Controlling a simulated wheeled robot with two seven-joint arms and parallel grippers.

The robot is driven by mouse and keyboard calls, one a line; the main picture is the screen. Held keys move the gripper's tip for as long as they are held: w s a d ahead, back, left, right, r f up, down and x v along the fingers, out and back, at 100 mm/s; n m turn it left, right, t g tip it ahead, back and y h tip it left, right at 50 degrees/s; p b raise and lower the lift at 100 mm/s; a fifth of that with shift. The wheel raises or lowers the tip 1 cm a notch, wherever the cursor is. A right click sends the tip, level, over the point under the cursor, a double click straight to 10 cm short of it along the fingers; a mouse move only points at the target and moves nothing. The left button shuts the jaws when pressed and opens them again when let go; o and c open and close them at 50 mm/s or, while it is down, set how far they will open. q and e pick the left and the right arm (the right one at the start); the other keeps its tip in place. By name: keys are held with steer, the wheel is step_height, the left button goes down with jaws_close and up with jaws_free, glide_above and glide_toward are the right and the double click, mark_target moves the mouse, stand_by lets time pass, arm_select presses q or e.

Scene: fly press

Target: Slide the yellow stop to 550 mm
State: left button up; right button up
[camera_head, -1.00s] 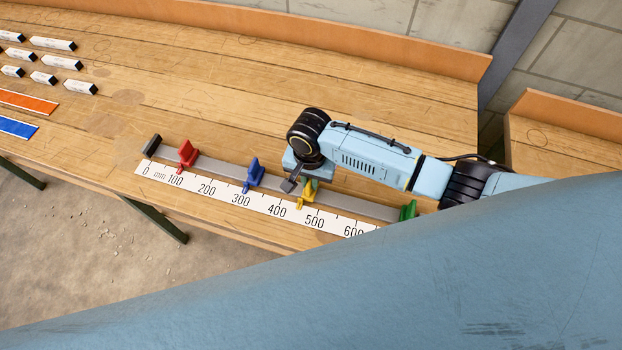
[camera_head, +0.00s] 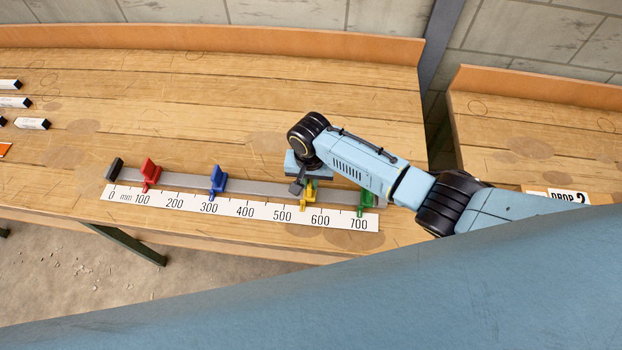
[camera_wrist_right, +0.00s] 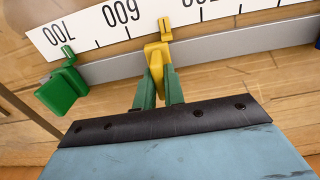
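The yellow stop (camera_head: 309,195) sits on the grey rail (camera_head: 265,190) behind the white mm scale (camera_head: 183,203). Its pointer is about midway between 500 and 600, close to 550. In the right wrist view the yellow stop (camera_wrist_right: 155,65) stands between the two green fingers of my right gripper (camera_wrist_right: 159,90), which look closed on its upper part. In the head view my right gripper (camera_head: 301,182) is over the stop and partly hides it. My left gripper is not in view.
A red stop (camera_head: 151,173) near 100, a blue stop (camera_head: 217,180) near 300 and a green stop (camera_head: 365,200) near 700 share the rail. A black end block (camera_head: 115,169) is at its left end. The bench behind the rail is clear.

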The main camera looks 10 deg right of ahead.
mark_target(311, 182)
steer(key=o, duration=0.5)
steer(key=shift+d, duration=0.1)
steer(key=shift+c, duration=0.2)
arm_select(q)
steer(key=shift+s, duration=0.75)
arm_select(e)
steer(key=shift+r, duration=0.55)
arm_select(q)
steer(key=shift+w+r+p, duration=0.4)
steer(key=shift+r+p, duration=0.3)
arm_select(e)
step_height(311, 182, up, 12)
steer(key=shift+r, duration=0.15)
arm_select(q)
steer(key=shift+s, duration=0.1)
